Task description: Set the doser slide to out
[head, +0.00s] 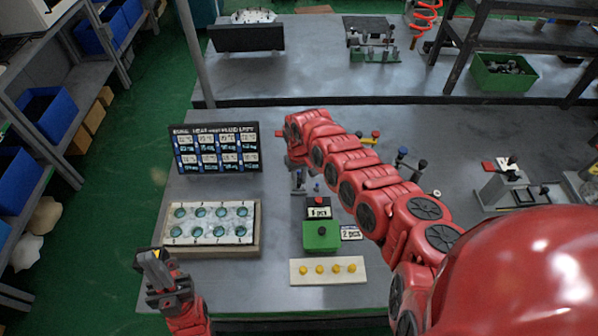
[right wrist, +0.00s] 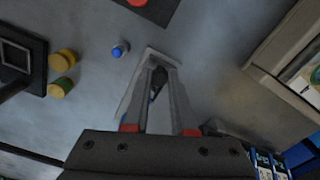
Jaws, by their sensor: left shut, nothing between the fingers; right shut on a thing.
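My right gripper (right wrist: 157,92) is shut on a small dark handle (right wrist: 158,82) that stands by a pale grey plate (right wrist: 150,54) on the bench. In the head view my right arm comes in from the right. My right gripper (head: 298,180) points down there, left of a blue-topped knob (head: 317,187); its grip is too small to make out. The knob (right wrist: 120,49) shows upper left of the fingertips in the right wrist view. I cannot tell which position the slide is in. My left gripper (head: 153,262) is shut and empty at the bench's front left.
A black block labelled "1 pcs" (head: 318,212) and a green box (head: 321,236) stand near the gripper. A tray with round wells (head: 256,250) is left, a labelled board (head: 215,147) behind it. A pale strip with yellow knobs (head: 329,280) lies in front.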

